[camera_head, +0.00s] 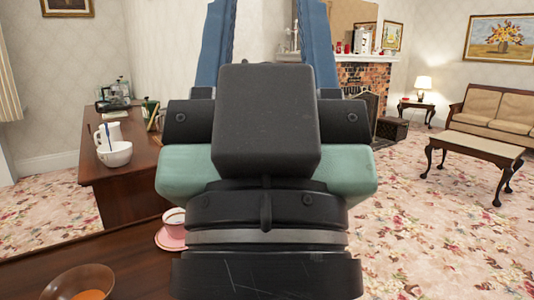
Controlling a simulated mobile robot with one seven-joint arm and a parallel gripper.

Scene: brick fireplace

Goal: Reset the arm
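My gripper (267,25) is raised close in front of the camera and fills the middle of the view. Its black wrist and housing are seen from behind. Its two blue fingers point up and away, well apart, with the wall and mantel area showing between them. The finger ends reach the top edge of the picture. I see nothing held between the fingers. A pale green part lies across my wrist. The rest of my arm is out of view.
A near dark table (130,258) bears a pink cup (176,217) on a saucer and a bowl (78,281). A desk (125,165) with a white bowl (115,154) stands left. The fireplace (363,80), coffee table (485,148) and sofa (500,107) are farther right. Carpet between is clear.

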